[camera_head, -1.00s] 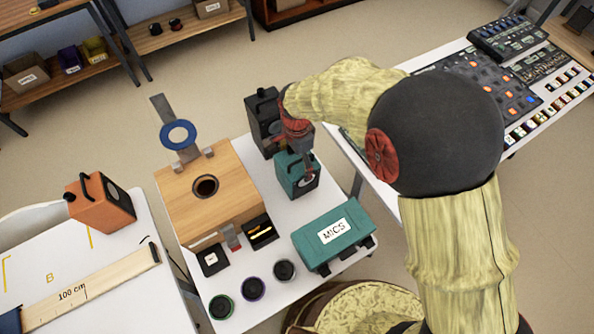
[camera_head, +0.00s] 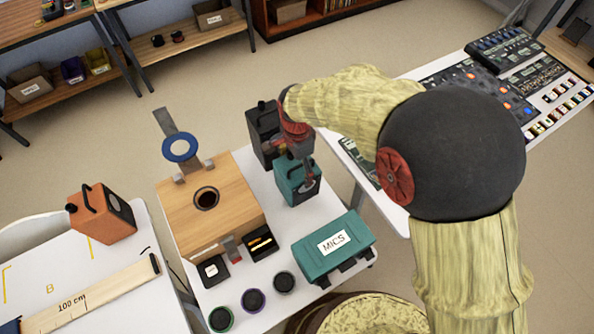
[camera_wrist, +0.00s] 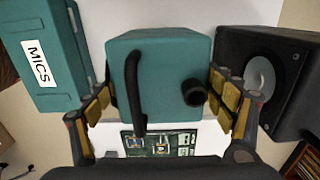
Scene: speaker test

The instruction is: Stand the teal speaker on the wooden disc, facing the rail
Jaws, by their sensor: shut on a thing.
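The teal speaker (camera_head: 288,184) is a boxy cabinet with a dark front, between the black speaker and the MICS case at the white table's right side. My gripper (camera_head: 305,163) is shut on it from above. In the wrist view the padded fingers flank the speaker (camera_wrist: 160,60), with a black handle and a dark round knob or port on its top face. I cannot tell whether its base touches the table. A wooden bar marked 100 cm (camera_head: 97,296), perhaps the rail, lies on the left table. I cannot make out a wooden disc.
A black speaker (camera_head: 262,125) stands close behind the teal one. The teal MICS case (camera_head: 318,262) lies in front. A wooden box with a hole (camera_head: 226,222) fills the table's middle. An orange speaker (camera_head: 98,217) stands on the left table (camera_head: 60,265).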

